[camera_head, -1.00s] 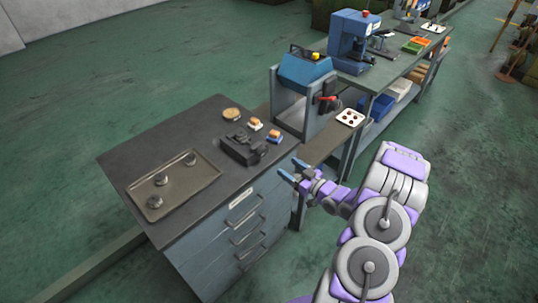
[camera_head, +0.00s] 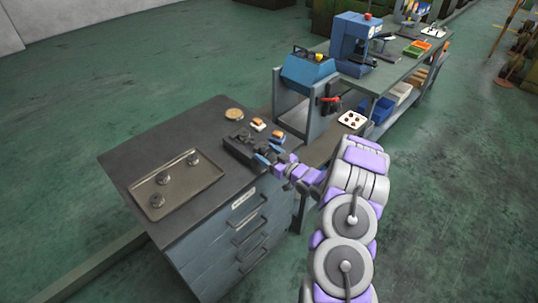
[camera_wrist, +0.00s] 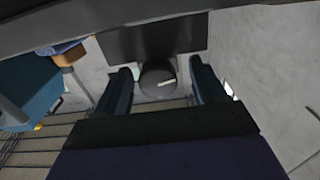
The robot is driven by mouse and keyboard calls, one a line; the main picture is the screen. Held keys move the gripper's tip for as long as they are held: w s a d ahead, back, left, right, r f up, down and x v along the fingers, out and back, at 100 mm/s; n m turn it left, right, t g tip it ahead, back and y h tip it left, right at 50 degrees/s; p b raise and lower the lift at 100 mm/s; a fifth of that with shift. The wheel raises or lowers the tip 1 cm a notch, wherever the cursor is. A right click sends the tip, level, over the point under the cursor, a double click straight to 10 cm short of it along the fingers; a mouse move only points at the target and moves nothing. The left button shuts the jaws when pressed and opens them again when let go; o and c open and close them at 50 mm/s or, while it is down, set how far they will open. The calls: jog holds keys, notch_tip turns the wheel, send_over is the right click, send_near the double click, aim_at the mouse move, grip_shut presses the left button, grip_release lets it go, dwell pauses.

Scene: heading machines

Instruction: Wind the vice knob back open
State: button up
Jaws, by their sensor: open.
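The dark vice (camera_head: 241,150) sits on the cabinet's top near its right edge, partly hidden by my gripper in the head view. My gripper (camera_head: 267,154) is at the vice's right end. In the wrist view the round dark knob (camera_wrist: 158,80) with a light mark lies between the two blue fingers of my gripper (camera_wrist: 160,88). The fingers stand apart on either side of the knob, with a gap visible at each side. Behind the knob is a dark block of the vice (camera_wrist: 155,36).
A tray (camera_head: 205,176) with several round metal parts lies on the left of the cabinet top (camera_head: 140,150). Small orange-topped blocks (camera_head: 259,124) and a round tan piece (camera_head: 234,114) lie behind the vice. A blue machine (camera_head: 308,70) stands beyond on the bench.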

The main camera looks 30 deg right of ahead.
jog(key=shift+a, duration=0.2)
jog(key=shift+d, duration=0.1)
jog(key=shift+c, duration=1.1)
jog(key=shift+d, duration=0.5)
jog(key=c, duration=0.4)
jog(key=shift+a, duration=0.2)
jog(key=c, duration=0.4)
